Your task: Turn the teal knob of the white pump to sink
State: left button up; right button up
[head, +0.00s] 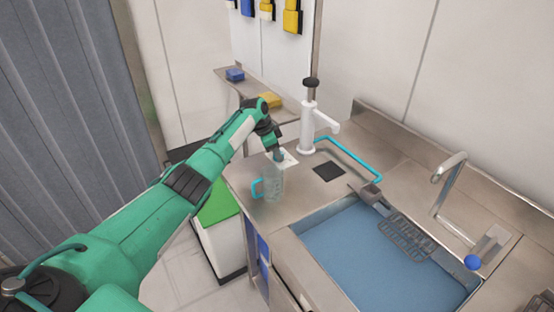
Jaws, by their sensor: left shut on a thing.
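The white pump (307,128) stands upright at the back of the steel counter, with a dark cap on top and a spout pointing right. A small white plate (291,160) lies at its foot, on the left. My left gripper (279,154) points down at this plate and is shut on a small grey-teal piece, which looks like the teal knob. The fingers hide most of it, so its setting cannot be read. My right gripper is not in view.
A clear jug (274,184) with a cyan handle stands just in front of my left gripper. A cyan tube (348,155) runs right from the pump towards the blue sink basin (352,250). A dark square (328,172) lies on the counter. A tap (447,180) stands behind the basin.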

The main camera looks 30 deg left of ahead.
pick_arm(q)
jog(key=shift+f+m+b, duration=0.1)
jog(key=shift+m+b, duration=0.2)
jog(key=shift+b, duration=0.1)
jog(key=o, duration=1)
jog(key=shift+c, duration=0.2)
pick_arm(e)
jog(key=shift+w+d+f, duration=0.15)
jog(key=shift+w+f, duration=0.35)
